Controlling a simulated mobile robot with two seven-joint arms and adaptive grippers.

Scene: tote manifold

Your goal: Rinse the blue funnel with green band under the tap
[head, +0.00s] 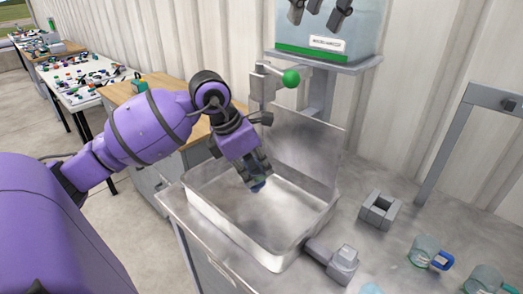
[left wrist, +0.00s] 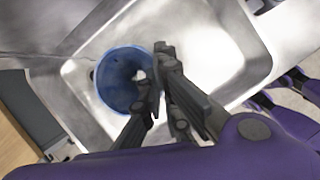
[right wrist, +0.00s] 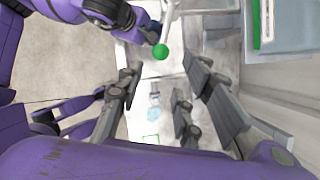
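The blue funnel (left wrist: 120,80) is held in my left gripper (left wrist: 160,85), whose fingers are shut on its rim. In the head view only a little of the funnel (head: 258,187) shows, low inside the metal sink (head: 300,207). Its green band cannot be made out. The grey tap (head: 262,85) with a green ball handle (head: 291,78) stands behind the sink, above my left gripper. The spout is partly hidden by my left arm. My right gripper (head: 317,15) is open and empty, high up in front of the tank. The green ball (right wrist: 161,51) shows ahead between its fingers.
A tank (head: 365,30) stands on a shelf at the back. A grey square block (head: 380,208), a grey fitting (head: 343,262) and glass cups (head: 424,252) are on the counter right of the sink. A grey frame (head: 460,130) rises at the right.

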